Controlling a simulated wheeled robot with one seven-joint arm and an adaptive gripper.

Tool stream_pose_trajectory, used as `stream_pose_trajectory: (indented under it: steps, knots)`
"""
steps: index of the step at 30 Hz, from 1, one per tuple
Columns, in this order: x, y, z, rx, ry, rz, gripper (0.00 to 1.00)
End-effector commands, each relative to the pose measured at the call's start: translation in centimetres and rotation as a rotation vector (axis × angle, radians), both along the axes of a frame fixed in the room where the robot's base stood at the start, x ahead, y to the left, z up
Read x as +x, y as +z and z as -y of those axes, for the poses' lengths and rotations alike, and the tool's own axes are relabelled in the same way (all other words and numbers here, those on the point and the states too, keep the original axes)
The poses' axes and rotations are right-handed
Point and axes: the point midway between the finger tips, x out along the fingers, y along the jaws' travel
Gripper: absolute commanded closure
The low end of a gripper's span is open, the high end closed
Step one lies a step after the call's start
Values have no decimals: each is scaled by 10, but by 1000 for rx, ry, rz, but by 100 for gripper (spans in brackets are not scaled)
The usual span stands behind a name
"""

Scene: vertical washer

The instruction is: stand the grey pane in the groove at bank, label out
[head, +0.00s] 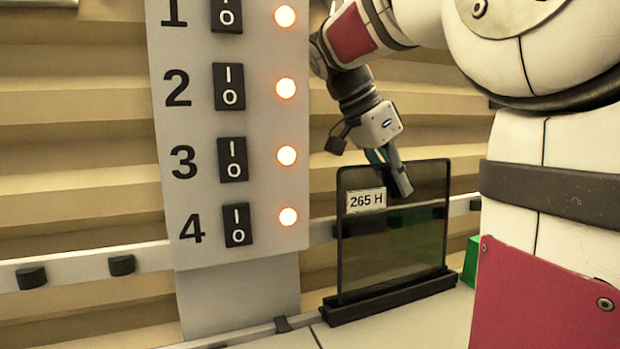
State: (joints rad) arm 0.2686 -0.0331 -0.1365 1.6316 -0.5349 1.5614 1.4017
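The grey pane (390,245) is a dark, see-through rectangle standing upright. Its lower edge meets a long black base (390,297), and the groove itself is hidden at this angle. My gripper (391,178) reaches down from above to the pane's top edge. One dark finger overlaps the near face, right of the label. The other finger is mostly hidden, so I cannot tell whether they are closed on the pane.
A grey panel (222,130) with switches numbered 1 to 4 and lit orange-white lamps stands left of the pane. A pale rail with black knobs (122,265) runs behind. A green block (471,262) is right of the pane. The pale surface in front of the base is clear.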

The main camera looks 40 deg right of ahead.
Motion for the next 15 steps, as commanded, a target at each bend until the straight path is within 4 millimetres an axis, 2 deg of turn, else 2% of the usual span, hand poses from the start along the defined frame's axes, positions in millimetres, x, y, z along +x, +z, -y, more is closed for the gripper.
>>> stream_pose_trajectory:
  steps: [15]
  knots:
    - [-1,-4,0,-3,-1,2,100]
